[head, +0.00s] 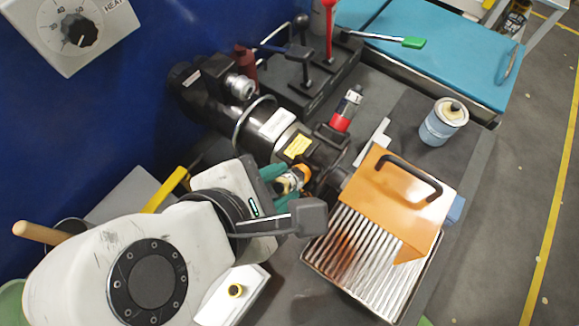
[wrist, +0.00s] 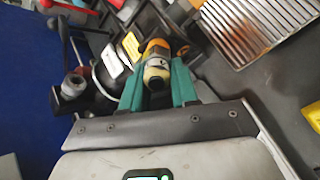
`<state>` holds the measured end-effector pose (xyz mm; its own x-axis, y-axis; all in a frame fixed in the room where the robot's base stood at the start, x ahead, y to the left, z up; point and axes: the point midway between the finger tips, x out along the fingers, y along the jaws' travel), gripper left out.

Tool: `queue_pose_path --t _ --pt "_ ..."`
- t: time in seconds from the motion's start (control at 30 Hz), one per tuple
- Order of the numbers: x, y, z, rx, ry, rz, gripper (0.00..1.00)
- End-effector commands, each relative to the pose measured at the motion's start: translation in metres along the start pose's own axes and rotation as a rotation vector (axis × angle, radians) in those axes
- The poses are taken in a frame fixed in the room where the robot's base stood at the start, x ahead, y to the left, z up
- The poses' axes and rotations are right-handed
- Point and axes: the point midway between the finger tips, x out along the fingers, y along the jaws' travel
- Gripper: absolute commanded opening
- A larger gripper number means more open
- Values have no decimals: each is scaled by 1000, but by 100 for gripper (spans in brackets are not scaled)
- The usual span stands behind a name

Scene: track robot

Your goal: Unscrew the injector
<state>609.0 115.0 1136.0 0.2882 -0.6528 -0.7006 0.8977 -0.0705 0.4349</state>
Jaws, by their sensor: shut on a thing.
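The injector (head: 292,178) is a small cylinder with an orange-yellow band and a pale end, beside the black machine body (head: 262,125). In the wrist view the injector (wrist: 157,65) lies between the green fingers of my gripper (wrist: 157,82). My gripper (head: 275,181) is shut on it in the head view, with its fingers on either side. The injector's far end meets the dark machine parts; I cannot see its thread or how far it is seated.
An orange guard (head: 390,198) with a black handle stands over a ribbed metal tray (head: 365,268) at the right. A white box (head: 236,295) is in front.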

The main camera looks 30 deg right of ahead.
Motion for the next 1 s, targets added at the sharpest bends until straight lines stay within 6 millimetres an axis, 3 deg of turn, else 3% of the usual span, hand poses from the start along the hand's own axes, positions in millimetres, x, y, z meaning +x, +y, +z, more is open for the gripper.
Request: queue_pose_path --t 0.7,1.0 --pt "0 -12 5 -610 -4 -27 0" --pt "2 -13 3 -648 -1 -28 0"
